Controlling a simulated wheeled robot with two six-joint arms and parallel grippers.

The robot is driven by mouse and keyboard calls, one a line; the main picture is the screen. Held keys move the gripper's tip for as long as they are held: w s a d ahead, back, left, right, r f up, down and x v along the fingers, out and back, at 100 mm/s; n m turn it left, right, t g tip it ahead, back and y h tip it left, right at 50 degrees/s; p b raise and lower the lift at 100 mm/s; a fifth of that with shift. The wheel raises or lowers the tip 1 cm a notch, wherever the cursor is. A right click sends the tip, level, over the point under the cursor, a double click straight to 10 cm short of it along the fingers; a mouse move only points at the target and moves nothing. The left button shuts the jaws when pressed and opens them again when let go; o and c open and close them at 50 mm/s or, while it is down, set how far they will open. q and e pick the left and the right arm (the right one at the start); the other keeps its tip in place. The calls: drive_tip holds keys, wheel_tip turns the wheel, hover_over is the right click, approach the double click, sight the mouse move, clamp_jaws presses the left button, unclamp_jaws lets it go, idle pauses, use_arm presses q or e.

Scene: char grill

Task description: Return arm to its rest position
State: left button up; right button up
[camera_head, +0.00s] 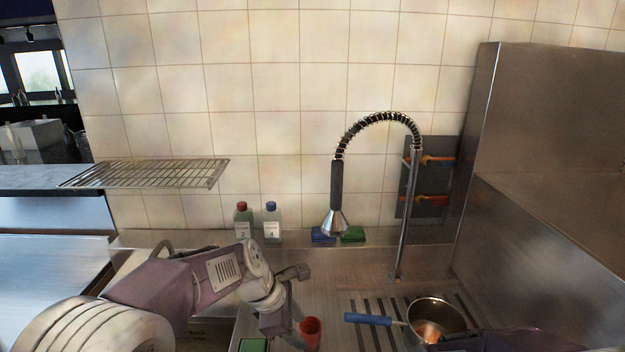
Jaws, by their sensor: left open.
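My left arm (185,283) reaches in from the lower left, with its forearm stretched to the right. Its wrist bends downward, and my left gripper (289,330) points down over the sink counter. The jaws are open, though the fingertips are small and partly hidden. A red cup (312,327) stands just right of the gripper; I cannot tell whether they touch. Part of my right arm (510,341) shows at the lower right edge, and its gripper is out of view.
A pot (437,315) with a blue handle (367,319) sits on the slatted drainer. A spring faucet (337,190) hangs above the counter. Two bottles (243,222) stand by the tiled wall. A wire shelf (150,174) juts out at left. A steel wall (550,240) bounds the right.

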use_arm(q)
drive_tip(key=s+a+f+m+y, duration=0.2)
drive_tip(key=s+a+f+m, duration=0.3)
drive_tip(key=s+a+m, duration=0.2)
drive_tip(key=s+a+f+m+g+y, duration=0.1)
drive_tip(key=s+a+f+m+y, duration=0.1)
drive_tip(key=s+a+f+m, duration=0.4)
drive_tip(key=s+a+m, duration=0.1)
drive_tip(key=m, duration=0.4)
drive_tip(key=shift+s+a, duration=0.15)
drive_tip(key=shift+s, duration=0.25)
